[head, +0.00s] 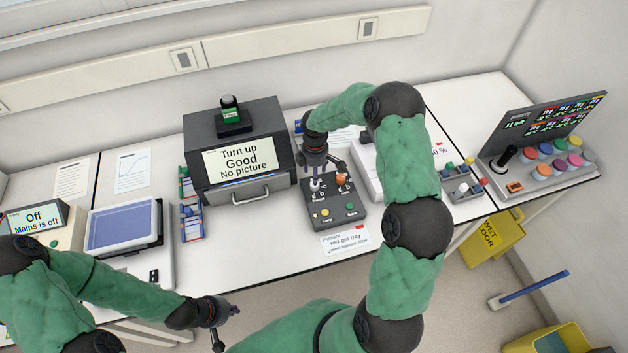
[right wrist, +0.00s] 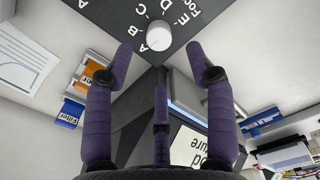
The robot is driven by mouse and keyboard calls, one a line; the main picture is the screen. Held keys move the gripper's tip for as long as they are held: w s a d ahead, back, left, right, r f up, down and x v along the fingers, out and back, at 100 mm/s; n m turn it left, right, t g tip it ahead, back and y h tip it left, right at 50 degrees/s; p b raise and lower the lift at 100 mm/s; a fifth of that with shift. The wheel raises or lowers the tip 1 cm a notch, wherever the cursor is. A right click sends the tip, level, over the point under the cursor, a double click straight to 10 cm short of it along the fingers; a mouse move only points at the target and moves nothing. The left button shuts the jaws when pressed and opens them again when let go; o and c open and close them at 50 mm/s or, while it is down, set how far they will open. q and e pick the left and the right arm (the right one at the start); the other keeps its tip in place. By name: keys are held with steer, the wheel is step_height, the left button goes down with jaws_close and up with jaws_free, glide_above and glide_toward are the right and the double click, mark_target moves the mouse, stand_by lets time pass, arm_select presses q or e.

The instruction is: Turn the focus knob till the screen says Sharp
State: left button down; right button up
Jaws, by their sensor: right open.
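The screen (head: 240,163) on the dark grey imager box reads "Turn up / Good / No picture". The control box (head: 353,216) stands to its right, with knobs and small coloured buttons. In the right wrist view, a white knob (right wrist: 159,34) sits on the dark panel among the letters A to E; a cut-off label begins "Fo". My right gripper (right wrist: 159,49) is open, its fingertips on either side of the knob, with no contact visible. In the head view the right gripper is over the control box, partly hidden by its arm. My left gripper (head: 227,328) is open and empty beyond the table's front edge.
A tablet-like device (head: 122,233) and a box reading "Off / Mains is off" (head: 34,217) stand left. Coloured filter holders (head: 190,221) stand beside the imager. A card (head: 345,240) lies before the control box. A panel with coloured buttons (head: 540,165) stands far right.

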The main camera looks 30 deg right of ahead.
steer(key=f, duration=0.6)
steer(key=shift+w+f, duration=0.2)
steer(key=shift+f, duration=0.2)
jaws_close()
